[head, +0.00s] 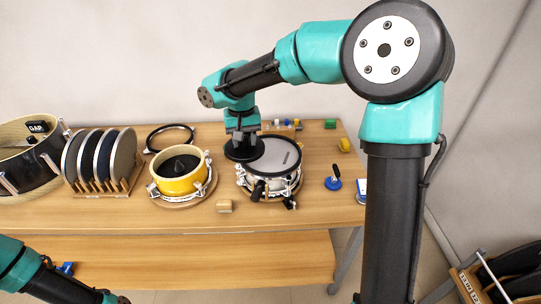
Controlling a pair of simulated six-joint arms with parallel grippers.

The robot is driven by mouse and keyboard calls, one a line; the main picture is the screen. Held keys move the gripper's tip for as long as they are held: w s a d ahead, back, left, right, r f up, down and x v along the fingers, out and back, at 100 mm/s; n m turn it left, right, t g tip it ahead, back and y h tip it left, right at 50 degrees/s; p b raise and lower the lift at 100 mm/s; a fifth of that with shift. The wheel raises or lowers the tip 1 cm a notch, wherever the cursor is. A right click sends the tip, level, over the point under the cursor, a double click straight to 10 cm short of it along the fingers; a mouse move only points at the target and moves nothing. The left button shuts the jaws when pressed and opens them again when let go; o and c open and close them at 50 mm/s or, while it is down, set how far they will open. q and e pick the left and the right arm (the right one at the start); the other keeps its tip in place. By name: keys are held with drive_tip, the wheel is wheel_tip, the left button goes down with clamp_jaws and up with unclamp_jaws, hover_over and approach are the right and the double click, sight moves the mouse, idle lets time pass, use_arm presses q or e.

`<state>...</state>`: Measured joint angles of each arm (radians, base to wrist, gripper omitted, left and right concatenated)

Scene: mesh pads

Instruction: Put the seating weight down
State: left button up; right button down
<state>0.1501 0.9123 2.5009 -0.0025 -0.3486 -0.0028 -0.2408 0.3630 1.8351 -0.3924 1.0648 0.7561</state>
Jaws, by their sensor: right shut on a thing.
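My right gripper (242,138) points down and is shut on the seating weight (243,151), a round black disc. The weight is level and overlaps the far left edge of the silver drum (270,181) in the head view. I cannot tell whether it touches the drum or the table behind it.
A yellow drum (180,183) with a black centre, a black hoop (170,137) and a rack of discs (120,160) stand to the left. A blue-based tool (333,183) stands right. Small coloured items line the back edge.

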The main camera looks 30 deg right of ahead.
drive_tip(key=s+d+f+m, duration=0.3)
drive_tip(key=s+f+m, duration=0.2)
drive_tip(key=s+m, duration=0.3)
drive_tip(key=shift+s+d+m, duration=0.2)
drive_tip(key=shift+d+m, duration=0.15)
drive_tip(key=shift+m, duration=0.05)
hover_over(270, 155)
drive_tip(key=shift+s+a+f, duration=0.1)
drive_tip(key=shift+s+f, duration=0.2)
drive_tip(key=shift+f, duration=0.45)
idle(0.4)
drive_tip(key=shift+w+d+f, duration=0.1)
drive_tip(key=shift+w+d, duration=0.15)
drive_tip(key=shift+w, duration=0.15)
drive_tip(key=shift+f, duration=1.65)
drive_tip(key=shift+f, duration=0.1)
